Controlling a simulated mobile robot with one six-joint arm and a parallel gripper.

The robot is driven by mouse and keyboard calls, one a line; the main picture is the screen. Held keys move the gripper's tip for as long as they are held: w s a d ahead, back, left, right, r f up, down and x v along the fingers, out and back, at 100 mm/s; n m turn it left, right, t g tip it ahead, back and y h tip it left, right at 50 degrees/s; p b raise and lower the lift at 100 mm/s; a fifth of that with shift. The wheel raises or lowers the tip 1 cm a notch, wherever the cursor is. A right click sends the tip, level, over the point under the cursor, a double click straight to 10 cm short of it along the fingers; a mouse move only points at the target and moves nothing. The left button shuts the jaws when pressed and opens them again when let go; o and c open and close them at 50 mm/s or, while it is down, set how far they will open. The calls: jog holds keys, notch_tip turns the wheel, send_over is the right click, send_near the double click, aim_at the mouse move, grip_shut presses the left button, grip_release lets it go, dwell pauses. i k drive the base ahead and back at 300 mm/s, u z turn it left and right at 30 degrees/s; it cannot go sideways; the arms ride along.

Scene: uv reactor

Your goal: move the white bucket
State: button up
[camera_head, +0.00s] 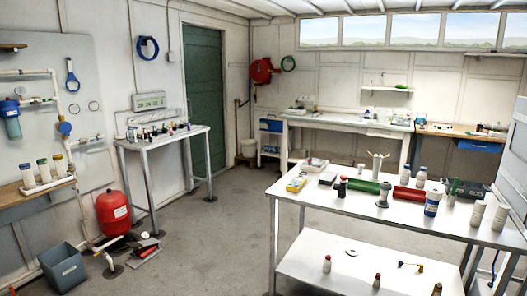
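A long white table (330,200) with bottles and tools fills the right foreground, with a lower shelf (320,262). A narrow side table (165,138), a red tank (113,212) and a grey bin (62,267) stand at left.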

aim_at(249, 146)
jog(key=u, duration=0.15)
jog(key=i, duration=0.95)
jog(key=u, duration=0.5)
jog(key=i, duration=1)
jog(key=z, duration=0.05)
